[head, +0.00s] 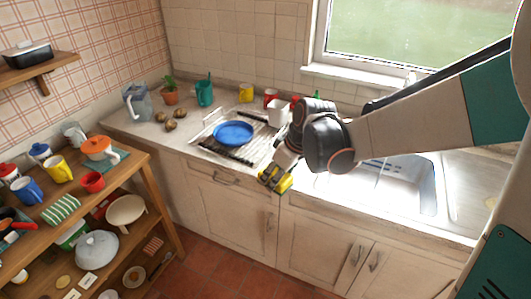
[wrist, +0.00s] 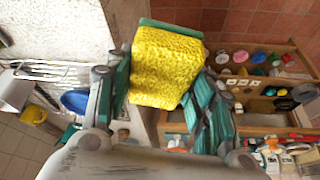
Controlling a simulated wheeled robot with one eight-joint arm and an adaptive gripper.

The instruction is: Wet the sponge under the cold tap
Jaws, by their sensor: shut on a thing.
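A yellow sponge with a green layer (wrist: 166,68) is held between the two fingers of my gripper (wrist: 165,95), which is shut on it. In the head view the sponge (head: 284,184) and my gripper (head: 275,177) are in front of the counter's front edge, over the floor side. The sink (head: 410,190) is to the right, brightly lit and partly behind my arm. The tap is not clearly visible; my arm covers much of that area.
A blue plate (head: 233,132) lies on the drying rack (head: 210,145) left of my gripper. Cups and a plant pot (head: 170,97) stand along the back of the counter. A wooden shelf unit (head: 135,160) with crockery is at the left. The floor (head: 215,262) between is clear.

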